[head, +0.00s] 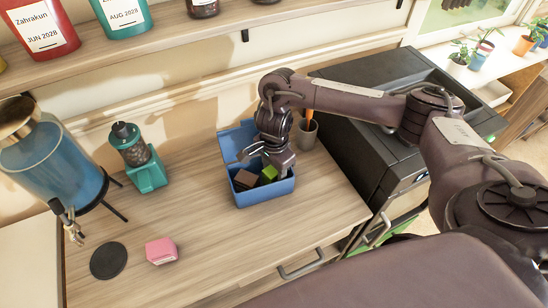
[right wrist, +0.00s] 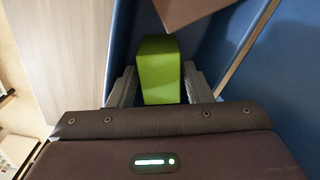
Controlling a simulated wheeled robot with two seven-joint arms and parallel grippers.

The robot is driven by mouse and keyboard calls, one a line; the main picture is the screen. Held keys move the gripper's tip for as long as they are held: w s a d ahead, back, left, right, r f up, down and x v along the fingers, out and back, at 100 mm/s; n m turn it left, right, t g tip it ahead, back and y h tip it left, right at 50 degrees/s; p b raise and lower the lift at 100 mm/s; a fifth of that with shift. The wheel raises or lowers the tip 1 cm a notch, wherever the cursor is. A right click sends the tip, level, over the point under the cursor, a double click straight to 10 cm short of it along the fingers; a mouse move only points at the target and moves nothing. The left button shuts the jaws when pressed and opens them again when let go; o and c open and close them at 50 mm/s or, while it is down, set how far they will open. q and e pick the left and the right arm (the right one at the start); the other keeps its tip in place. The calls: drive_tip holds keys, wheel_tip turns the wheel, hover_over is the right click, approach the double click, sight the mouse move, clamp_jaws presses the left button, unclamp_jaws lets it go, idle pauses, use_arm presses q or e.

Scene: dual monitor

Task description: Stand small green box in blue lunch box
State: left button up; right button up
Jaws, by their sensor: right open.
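The blue lunch box (head: 262,196) stands on the wooden counter with its lid raised at the back. The small green box (head: 269,173) is inside it, toward the right side, and looks tilted in the head view. My right gripper (head: 268,160) reaches down into the lunch box from above. In the right wrist view the green box (right wrist: 158,70) sits between the two grey fingers, which are open on either side of it. Its lower part is hidden by the gripper and the lunch box wall. My left gripper is not in view.
A brown box (head: 245,179) lies in the lunch box left of the green one. A pink box (head: 161,250), a black coaster (head: 108,260), a teal grinder (head: 140,160) and a blue dispenser (head: 50,155) stand left. A black printer (head: 375,125) is at right.

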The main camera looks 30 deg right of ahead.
wheel_tip(320, 180, up, 13)
drive_tip(key=p, duration=0.3)
drive_tip(key=shift+s, duration=0.1)
idle(0.6)
